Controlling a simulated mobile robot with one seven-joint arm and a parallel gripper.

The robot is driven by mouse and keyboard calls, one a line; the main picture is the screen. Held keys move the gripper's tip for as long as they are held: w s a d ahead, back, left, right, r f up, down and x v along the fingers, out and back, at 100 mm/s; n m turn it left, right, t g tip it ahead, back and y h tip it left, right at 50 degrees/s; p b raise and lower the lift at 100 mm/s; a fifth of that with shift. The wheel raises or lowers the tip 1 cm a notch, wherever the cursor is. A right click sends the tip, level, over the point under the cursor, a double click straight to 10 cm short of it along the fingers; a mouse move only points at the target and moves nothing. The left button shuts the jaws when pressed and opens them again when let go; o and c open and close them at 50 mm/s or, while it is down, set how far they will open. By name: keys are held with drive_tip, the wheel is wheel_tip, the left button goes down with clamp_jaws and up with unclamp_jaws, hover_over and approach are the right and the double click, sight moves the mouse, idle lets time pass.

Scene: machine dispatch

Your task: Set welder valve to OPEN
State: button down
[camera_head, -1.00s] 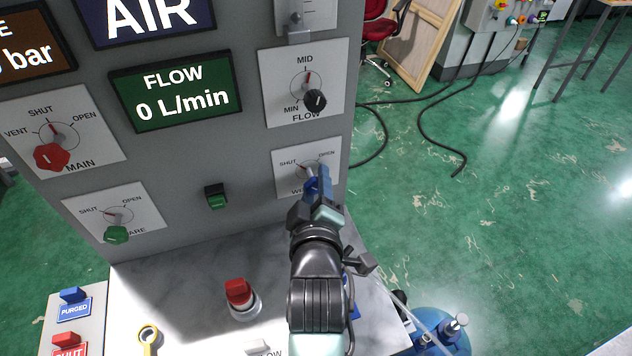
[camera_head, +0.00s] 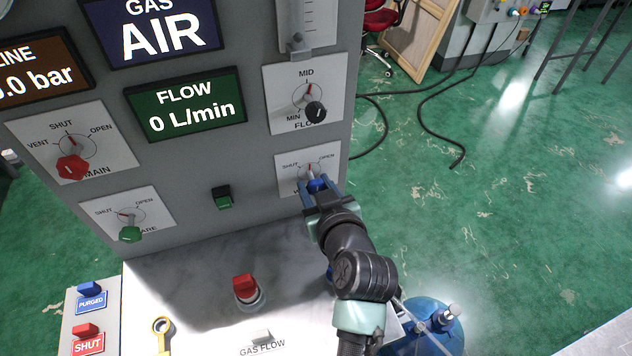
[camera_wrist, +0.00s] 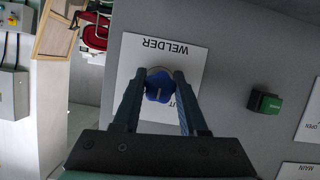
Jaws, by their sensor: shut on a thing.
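The welder valve is a blue knob (camera_head: 318,185) on a white plate (camera_head: 331,166) marked SHUT and OPEN, low on the right of the grey panel. My gripper (camera_head: 315,187) reaches it from below and in front, with its blue fingers on either side of the knob. The wrist view shows the plate upside down, with the word WELDER, and the blue knob (camera_wrist: 158,86) held between the two fingertips (camera_wrist: 159,80). My fingers hide part of the plate's lettering, and the knob's exact setting is hard to read.
Above the welder plate is the black FLOW knob (camera_head: 316,112). To the left are the red MAIN knob (camera_head: 72,166), a green knob (camera_head: 130,234) and a green switch (camera_head: 222,198). A red button (camera_head: 246,288) stands on the ledge below. Open green floor lies to the right.

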drive_tip(key=m+y, duration=0.2)
drive_tip(key=m, duration=0.1)
drive_tip(key=shift+m+g, duration=0.4)
drive_tip(key=shift+m+y+b, duration=0.55)
drive_tip(key=shift+m+y, duration=0.35)
drive_tip(key=shift+c, duration=2.2)
unclamp_jaws()
drive_tip(key=b+v, duration=0.1)
drive_tip(key=v, duration=1.2)
drive_tip(key=shift+b, duration=0.3)
